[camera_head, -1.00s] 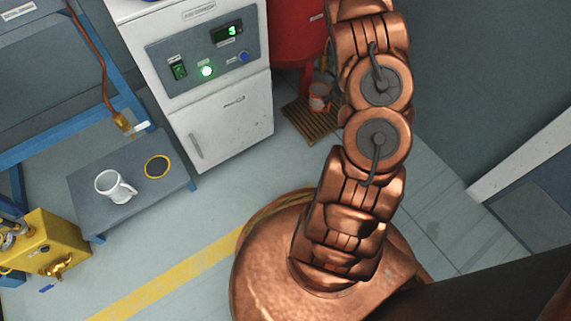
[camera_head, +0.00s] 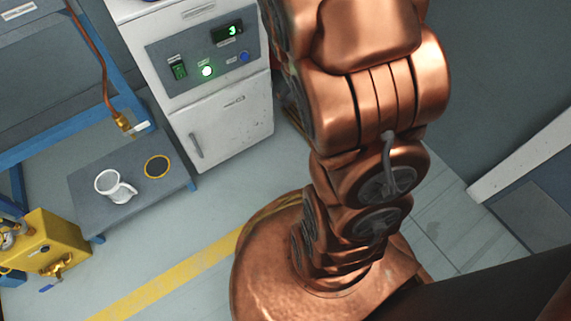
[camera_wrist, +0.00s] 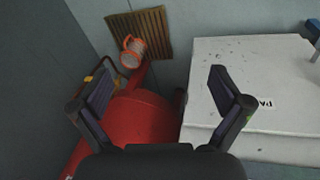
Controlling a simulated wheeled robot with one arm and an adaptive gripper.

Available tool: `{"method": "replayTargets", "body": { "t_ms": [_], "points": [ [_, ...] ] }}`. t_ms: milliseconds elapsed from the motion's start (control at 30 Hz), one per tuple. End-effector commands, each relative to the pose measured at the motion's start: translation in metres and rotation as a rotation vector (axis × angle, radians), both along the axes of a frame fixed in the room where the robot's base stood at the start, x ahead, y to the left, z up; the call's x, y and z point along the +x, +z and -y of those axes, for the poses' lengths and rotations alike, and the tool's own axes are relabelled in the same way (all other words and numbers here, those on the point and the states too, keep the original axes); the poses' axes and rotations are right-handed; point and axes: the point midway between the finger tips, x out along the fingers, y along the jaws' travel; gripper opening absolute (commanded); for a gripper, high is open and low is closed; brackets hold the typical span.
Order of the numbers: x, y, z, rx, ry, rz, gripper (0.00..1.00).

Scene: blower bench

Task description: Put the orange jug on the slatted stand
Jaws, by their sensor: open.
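The jug (camera_wrist: 132,53), pale with an orange rim and handle, shows in the wrist view above centre-left. It overlaps the near edge of the brown slatted stand (camera_wrist: 154,22) and appears to rest on it, with its base partly hidden by a red shape. My gripper (camera_wrist: 160,78) is open, with its two dark fingers wide apart and nothing between them. It is apart from the jug, which lies beyond the left finger. In the head view my arm hides the jug, the stand and my gripper.
A large red vessel (camera_wrist: 140,120) lies below the gripper in the wrist view. A white cabinet (camera_wrist: 245,75) stands to the right; it also shows in the head view (camera_head: 230,135). A white mug (camera_head: 113,187) stands on a low grey table (camera_head: 145,200) at left.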

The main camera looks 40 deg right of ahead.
Motion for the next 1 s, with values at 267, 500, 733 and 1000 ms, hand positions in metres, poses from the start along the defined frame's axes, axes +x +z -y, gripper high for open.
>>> {"method": "replayTargets", "body": {
  "t_ms": [267,500,733,1000],
  "points": [
    [-0.067,0.045,-0.097,0.126,0.037,-0.127,1.00],
    [-0.143,0.074,-0.164,0.228,0.105,-0.264,1.00],
    [-0.190,0.089,-0.194,0.274,0.154,-0.347,1.00],
    [-0.198,0.091,-0.197,0.280,0.161,-0.366,1.00]
  ]
}}
